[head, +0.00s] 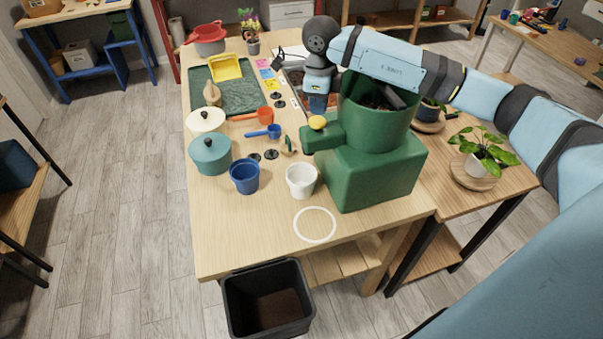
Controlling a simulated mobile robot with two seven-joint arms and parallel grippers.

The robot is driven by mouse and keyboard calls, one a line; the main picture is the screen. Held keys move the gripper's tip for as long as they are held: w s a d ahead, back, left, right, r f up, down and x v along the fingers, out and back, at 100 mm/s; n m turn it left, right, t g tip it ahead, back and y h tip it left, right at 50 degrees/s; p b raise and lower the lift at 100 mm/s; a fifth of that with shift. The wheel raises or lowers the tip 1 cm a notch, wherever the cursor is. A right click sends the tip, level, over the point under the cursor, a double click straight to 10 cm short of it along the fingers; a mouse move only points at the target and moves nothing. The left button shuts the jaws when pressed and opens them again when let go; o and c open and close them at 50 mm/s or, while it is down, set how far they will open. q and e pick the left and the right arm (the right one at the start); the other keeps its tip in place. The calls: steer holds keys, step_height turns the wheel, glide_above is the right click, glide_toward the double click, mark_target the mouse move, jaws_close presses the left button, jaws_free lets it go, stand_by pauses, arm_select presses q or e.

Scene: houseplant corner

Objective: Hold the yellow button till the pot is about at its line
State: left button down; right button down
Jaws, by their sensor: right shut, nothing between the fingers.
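The yellow button (317,123) sits on top of the short arm of the green dispenser (370,170). The dispenser's round hopper holds dark soil. My right gripper (318,108) is shut and empty, pointing down just behind the button in the picture; I cannot tell whether it touches it. The white pot (301,182) stands upright on the table just below the dispenser's arm; its inside looks pale, and no line or soil can be made out. A blue pot (244,177) stands left of it. My left gripper is not in view.
A white ring (314,224) marks bare table in front. A teal lidded pot (210,156), orange scoop (262,116) and blue scoop (265,132) lie left. A black bin (268,300) stands below the front edge. A potted plant (482,150) stands right.

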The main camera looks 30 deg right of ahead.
mark_target(318, 120)
steer(key=shift+f, duration=0.1)
steer(key=shift+f+b, duration=1.35)
steer(key=shift+f, duration=0.5)
steer(key=shift+r, duration=0.1)
stand_by(3.9)
step_height(318, 120, up, 5)
steer(key=p, duration=0.2)
steer(key=shift+p, duration=0.3)
